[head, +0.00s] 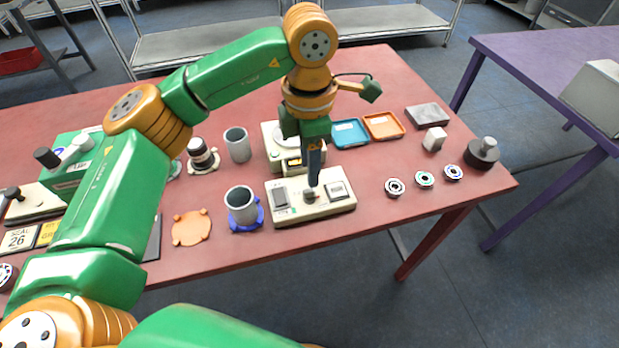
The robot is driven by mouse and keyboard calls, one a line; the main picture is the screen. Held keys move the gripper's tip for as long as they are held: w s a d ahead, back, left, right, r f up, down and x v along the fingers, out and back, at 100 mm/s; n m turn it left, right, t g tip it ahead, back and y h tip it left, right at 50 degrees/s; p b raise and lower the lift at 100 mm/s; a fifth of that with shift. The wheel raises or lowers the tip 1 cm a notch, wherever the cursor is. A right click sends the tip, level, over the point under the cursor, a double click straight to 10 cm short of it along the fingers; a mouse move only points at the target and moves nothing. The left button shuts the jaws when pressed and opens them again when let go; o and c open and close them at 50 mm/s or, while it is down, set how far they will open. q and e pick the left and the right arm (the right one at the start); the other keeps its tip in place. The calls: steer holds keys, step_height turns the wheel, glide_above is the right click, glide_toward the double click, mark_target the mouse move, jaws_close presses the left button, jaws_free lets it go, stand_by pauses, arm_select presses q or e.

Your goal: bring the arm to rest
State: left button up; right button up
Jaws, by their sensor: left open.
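My left arm comes in from the lower left, rises over the red table (355,218) and bends down at its wrist. My left gripper (312,186) points down just above a cream device (311,209) with a grey screen and a small dark knob. The gripper's fingers are seen nearly edge-on and hide part of the device; whether they touch the knob I cannot tell. Nothing shows held in the jaws, which are open. My right gripper is not in view.
Grey cups stand in the middle, one on a blue base (243,206). An orange disc (191,228) lies left. A purple table (540,80) stands right.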

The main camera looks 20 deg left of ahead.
arm_select(q)
steer(key=shift+r, duration=0.45)
